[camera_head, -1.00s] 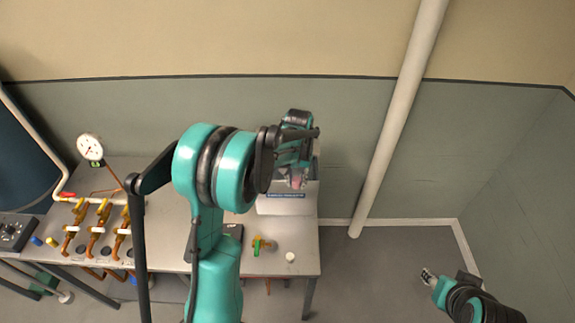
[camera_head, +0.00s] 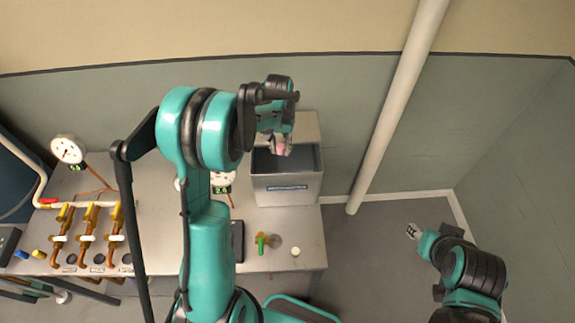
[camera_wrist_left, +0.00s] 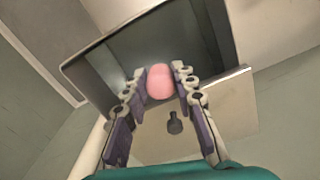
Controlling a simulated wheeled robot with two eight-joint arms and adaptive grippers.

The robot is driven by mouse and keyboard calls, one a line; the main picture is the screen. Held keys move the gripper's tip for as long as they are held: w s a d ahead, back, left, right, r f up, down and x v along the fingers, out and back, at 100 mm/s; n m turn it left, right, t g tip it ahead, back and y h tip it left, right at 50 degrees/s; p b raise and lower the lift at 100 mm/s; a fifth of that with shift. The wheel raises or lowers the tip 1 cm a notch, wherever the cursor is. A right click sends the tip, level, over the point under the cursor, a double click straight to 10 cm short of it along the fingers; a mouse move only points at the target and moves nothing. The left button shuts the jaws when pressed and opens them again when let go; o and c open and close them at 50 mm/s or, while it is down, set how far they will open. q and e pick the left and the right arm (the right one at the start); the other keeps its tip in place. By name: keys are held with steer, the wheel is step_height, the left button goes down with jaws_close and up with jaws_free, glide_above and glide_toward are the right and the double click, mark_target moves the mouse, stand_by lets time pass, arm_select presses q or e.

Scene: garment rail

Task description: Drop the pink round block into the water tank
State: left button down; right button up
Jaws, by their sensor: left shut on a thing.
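The pink round block (camera_wrist_left: 160,82) is between the fingertips of my left gripper (camera_wrist_left: 159,84) in the left wrist view, and my left gripper is shut on it. In the head view a bit of the pink block (camera_head: 282,149) shows at the tip of my left gripper (camera_head: 279,145), over the water tank. The water tank (camera_head: 288,189) is a grey open box with a dark inside and a label on its front. It also shows behind the block in the left wrist view (camera_wrist_left: 204,42). My right gripper (camera_head: 412,231) is at the lower right, over the floor, too small to judge.
The tank stands on a metal table (camera_head: 225,262). To the left are copper pipes with yellow valves (camera_head: 90,215) and a gauge (camera_head: 68,151). A green-handled valve (camera_head: 262,243) and a white round piece (camera_head: 295,251) lie before the tank. A slanted pipe (camera_head: 385,130) stands right of it.

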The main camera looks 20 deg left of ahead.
arm_select(q)
steer(key=shift+w+a+f, duration=0.1)
steer(key=shift+a+f, duration=0.05)
steer(key=shift+f, duration=0.7)
steer(key=shift+f+b, duration=0.5)
steer(key=shift+b, duration=0.05)
steer(key=shift+r, duration=0.1)
steer(key=c, duration=1.1)
jaws_free()
steer(key=shift+c, duration=0.2)
step_height(320, 180, up, 12)
